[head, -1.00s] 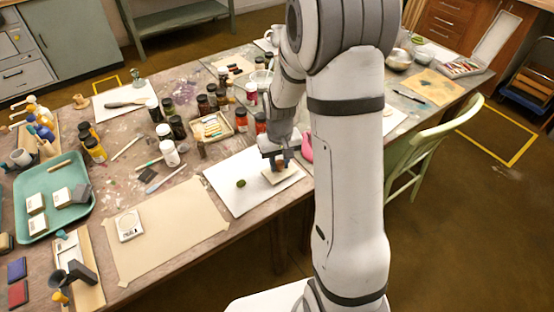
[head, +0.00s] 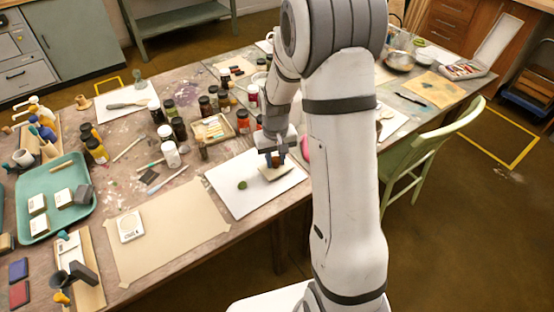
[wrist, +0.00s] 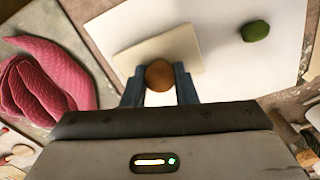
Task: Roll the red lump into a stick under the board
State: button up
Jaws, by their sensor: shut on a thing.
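My gripper (wrist: 159,90) is shut on the round brown knob (wrist: 159,75) of a flat cream board (wrist: 185,45). In the head view my gripper (head: 275,160) is over the white sheet (head: 253,205), with the board (head: 277,173) just below it. The board is at or just above the sheet; I cannot tell if it touches. I see no red lump in either current view; the space under the board is hidden. A dark green lump (wrist: 255,31) lies on the sheet apart from the board; it also shows in the head view (head: 242,185).
A pink cloth (wrist: 45,75) lies beside the sheet. Several jars and bottles (head: 172,155) stand behind the sheet. A taped brown paper (head: 165,230) with a small white scale (head: 130,227) lies to the left, then a green tray (head: 55,225). A green chair (head: 430,140) stands at right.

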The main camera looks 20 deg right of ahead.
jog(key=shift+r+p, duration=2.8)
jog(key=shift+r, duration=1.25)
jog(key=shift+f, duration=0.1)
